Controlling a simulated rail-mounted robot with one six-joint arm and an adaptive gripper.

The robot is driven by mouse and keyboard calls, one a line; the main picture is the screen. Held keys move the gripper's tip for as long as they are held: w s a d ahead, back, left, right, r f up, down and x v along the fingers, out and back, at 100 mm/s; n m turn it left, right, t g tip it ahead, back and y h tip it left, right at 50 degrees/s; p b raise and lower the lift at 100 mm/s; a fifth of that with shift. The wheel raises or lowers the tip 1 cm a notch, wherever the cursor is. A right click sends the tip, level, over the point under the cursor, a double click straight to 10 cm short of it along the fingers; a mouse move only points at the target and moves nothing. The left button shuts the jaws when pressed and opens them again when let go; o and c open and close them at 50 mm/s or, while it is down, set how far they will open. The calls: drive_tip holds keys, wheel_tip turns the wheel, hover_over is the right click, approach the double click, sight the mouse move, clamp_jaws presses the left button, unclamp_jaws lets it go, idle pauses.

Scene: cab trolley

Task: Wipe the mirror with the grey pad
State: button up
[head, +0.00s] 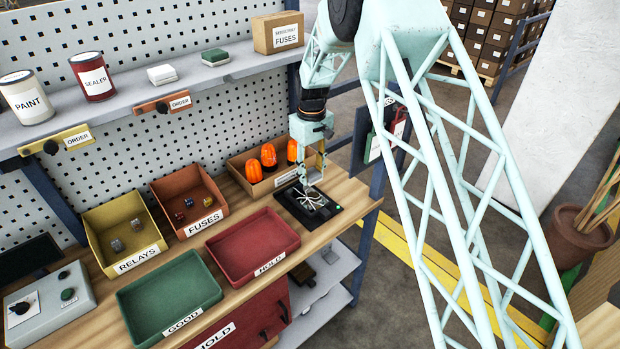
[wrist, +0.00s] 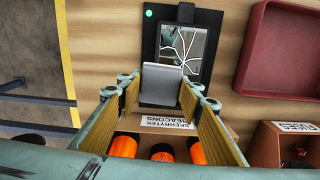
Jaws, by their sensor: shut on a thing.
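The mirror (wrist: 195,45) lies flat in a black frame on the wooden bench. White branching lines, like cracks, cross its face. It also shows in the head view (head: 312,204), partly behind my gripper. My gripper (wrist: 162,98) is shut on the grey pad (wrist: 162,84), held between its two fingers. In the wrist view the pad overlaps the near edge of the mirror and its frame; I cannot tell whether it touches the glass. In the head view my gripper (head: 313,184) is just over the mirror's back part, and the pad is hardly distinguishable there.
A cardboard box (head: 236,165) with orange beacons stands behind the mirror. A red HOLD tray (head: 252,270) is to its left, with a green GOOD tray (head: 170,335) beyond. A shelf (head: 225,72) with cans and boxes runs above. The bench edge is close on the right.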

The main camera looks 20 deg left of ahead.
sight(311, 173)
drive_tip(key=shift+r+p, duration=0.45)
drive_tip(key=shift+r, duration=1.3)
drive_tip(key=shift+s+a, duration=0.1)
drive_tip(key=shift+s, duration=0.05)
